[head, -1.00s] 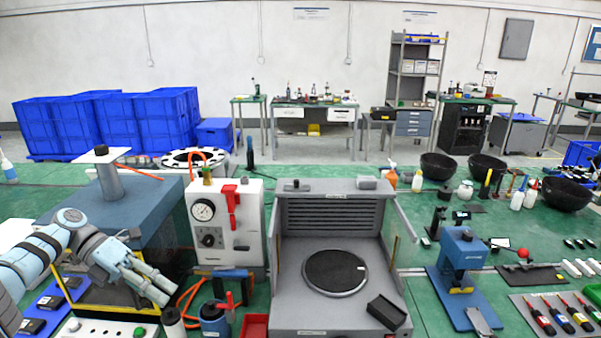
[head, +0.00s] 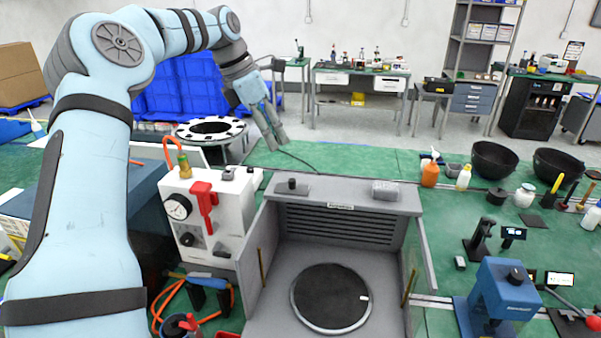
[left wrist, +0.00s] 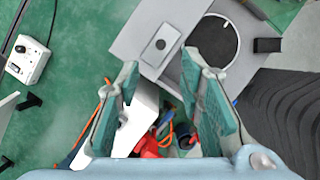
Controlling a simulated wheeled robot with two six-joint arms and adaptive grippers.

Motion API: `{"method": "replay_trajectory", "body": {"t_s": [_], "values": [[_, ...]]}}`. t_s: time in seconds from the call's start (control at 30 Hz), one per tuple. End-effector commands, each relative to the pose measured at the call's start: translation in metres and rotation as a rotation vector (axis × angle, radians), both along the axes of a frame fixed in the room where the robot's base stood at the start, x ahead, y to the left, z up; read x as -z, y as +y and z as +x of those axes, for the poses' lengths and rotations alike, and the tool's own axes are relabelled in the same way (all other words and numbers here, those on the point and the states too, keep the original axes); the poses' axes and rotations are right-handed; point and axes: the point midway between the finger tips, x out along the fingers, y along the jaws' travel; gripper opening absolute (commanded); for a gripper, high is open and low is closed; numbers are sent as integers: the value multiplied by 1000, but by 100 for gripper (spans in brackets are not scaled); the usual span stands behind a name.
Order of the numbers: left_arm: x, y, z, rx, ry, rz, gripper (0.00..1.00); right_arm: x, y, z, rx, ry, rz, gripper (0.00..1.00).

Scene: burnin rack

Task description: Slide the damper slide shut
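The grey chamber (head: 258,235) stands on the green bench. On its top rear are a small dark knob (head: 292,186) at the left and a grey block (head: 385,190) at the right. The knob appears to be the damper slide's handle; in the left wrist view it sits on a pale plate (left wrist: 151,57) on the chamber's top. How far the slide is open I cannot tell. My left gripper (head: 275,138) is open and empty, up and left of the knob in the head view. My right gripper is not in view.
A white gauge box (head: 215,215) with a red lever stands just left of the chamber. A round dark plate (head: 331,297) lies on the chamber's floor. A blue press (head: 497,295) and black bowls (head: 493,160) stand to the right. The bench behind the chamber is mostly clear.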

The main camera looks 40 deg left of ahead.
Motion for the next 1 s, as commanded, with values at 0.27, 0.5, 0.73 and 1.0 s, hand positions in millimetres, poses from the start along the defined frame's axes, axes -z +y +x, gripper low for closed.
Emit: {"method": "replay_trajectory", "body": {"t_s": [0.27,0.5,0.73,1.0], "values": [[59,-8,18,-3,5,-2,34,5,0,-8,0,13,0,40],[108,-18,38,-2,4,-1,34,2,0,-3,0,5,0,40],[125,-22,46,0,1,-2,34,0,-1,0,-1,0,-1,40],[126,-22,46,-1,0,-2,29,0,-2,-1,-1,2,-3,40]]}}
